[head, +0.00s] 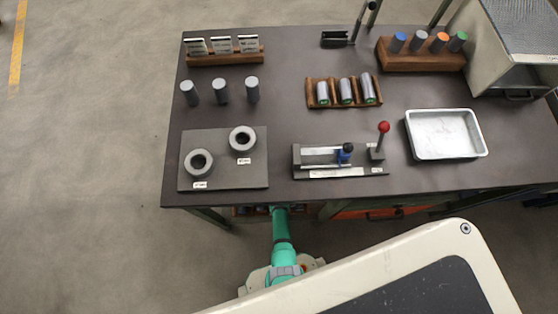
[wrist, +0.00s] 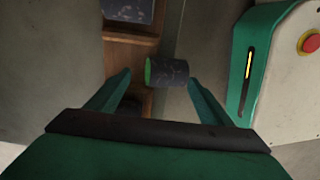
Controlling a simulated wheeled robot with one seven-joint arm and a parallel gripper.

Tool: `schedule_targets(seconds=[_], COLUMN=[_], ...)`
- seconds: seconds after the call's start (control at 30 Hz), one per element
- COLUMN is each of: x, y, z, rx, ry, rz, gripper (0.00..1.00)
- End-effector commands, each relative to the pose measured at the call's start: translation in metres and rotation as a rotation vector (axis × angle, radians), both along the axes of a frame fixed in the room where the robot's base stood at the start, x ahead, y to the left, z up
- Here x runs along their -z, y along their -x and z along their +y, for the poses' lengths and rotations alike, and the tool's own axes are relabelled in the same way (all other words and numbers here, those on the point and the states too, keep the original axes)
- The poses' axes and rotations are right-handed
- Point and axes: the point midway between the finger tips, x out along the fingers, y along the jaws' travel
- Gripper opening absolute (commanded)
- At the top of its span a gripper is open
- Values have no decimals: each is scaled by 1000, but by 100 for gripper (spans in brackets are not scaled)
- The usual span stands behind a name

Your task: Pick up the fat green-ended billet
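In the wrist view, a short dark mottled cylinder with a green end (wrist: 168,72) lies on its side, green face to the left. It is just ahead of and between the fingertips of my gripper (wrist: 160,77), which is open. The left fingertip is apart from it; the right one looks close, and contact cannot be told. In the head view, my arm goes under the table's front edge and my gripper is hidden. Three green-ended billets of differing width (head: 346,92) lie in a wooden rack (head: 310,96) on the table.
A brown wooden piece (wrist: 122,50) lies left of the cylinder, with another dark mottled thing (wrist: 128,9) beyond. On the table (head: 290,125) are a white tray (head: 449,156), a clamp fixture (head: 325,160), three upright grey cylinders (head: 220,91) and a rack of colour-ended billets (head: 420,63).

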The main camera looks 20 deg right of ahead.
Motion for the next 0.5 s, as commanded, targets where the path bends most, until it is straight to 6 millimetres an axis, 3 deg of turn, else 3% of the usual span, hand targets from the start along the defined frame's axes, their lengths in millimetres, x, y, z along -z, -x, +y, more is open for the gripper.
schedule_targets(seconds=[0.27, 0.5], x=[-2, -21], y=[-3, -3], z=[0, 2], rx=[-2, -7], ry=[1, 2], rz=[-5, -5], gripper=[72, 72])
